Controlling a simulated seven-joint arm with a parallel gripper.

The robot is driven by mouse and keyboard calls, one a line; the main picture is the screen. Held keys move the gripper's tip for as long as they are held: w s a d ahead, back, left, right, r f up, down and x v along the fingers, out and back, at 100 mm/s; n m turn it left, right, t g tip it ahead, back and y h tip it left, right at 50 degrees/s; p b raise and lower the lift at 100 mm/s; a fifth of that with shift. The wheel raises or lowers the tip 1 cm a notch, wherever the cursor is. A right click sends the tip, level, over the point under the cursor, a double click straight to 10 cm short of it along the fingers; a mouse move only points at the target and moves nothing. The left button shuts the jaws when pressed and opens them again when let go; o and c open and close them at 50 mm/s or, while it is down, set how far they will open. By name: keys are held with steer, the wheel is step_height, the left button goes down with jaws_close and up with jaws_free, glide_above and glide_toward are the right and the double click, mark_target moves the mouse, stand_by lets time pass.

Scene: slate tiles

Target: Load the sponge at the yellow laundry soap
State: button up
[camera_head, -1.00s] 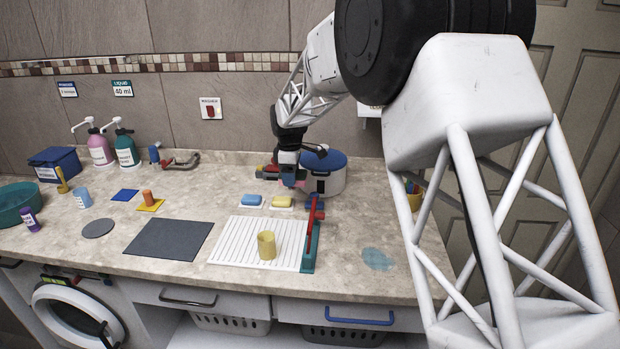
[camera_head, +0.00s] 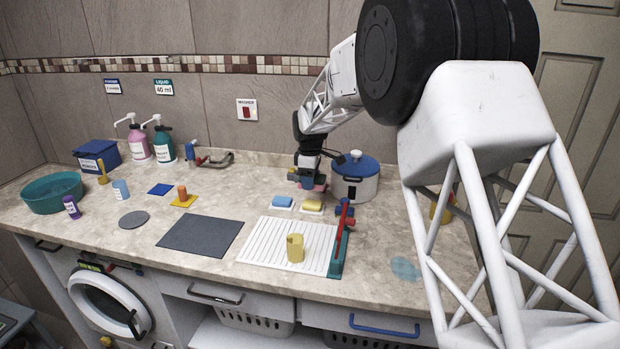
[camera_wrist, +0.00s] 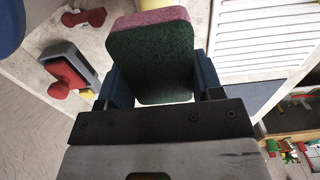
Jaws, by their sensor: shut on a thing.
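My gripper (camera_head: 307,180) is shut on the sponge, above the back of the counter. The sponge (camera_wrist: 150,60) is a block with a dark green face and a pink layer; in the wrist view it sits between the two blue fingers, and its pink part (camera_head: 319,187) shows in the head view. The yellow laundry soap (camera_head: 313,205) lies on a white dish just in front of and below my gripper. The sponge appears close above or behind the soap; I cannot tell whether they touch. A blue soap (camera_head: 283,202) lies on another white dish to the left.
A white pot with a blue lid (camera_head: 354,180) stands close to the right. A red and teal bar (camera_head: 341,238) edges the white ridged board (camera_head: 270,242), which bears a yellow cup (camera_head: 295,248). Bare counter (camera_head: 235,190) lies to the left.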

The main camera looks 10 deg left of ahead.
mark_target(310, 202)
steer(key=shift+f, duration=2.8)
steer(key=shift+f, duration=0.55)
steer(key=shift+r, duration=0.15)
steer(key=shift+r, duration=3.4)
steer(key=shift+d+r+m, duration=0.3)
steer(key=shift+d, duration=0.2)
steer(key=d+r+m, duration=0.4)
steer(key=d, duration=0.4)
steer(key=d+r+m, duration=0.3)
steer(key=d+m, duration=0.1)
steer(key=d, duration=0.3)
steer(key=w+d+f+m, duration=0.1)
steer(key=d+m, duration=0.8)
steer(key=d, duration=1.3)
steer(key=shift+w+d+f, duration=0.2)
steer(key=shift+w+f, duration=0.2)
steer(key=shift+f, duration=0.05)
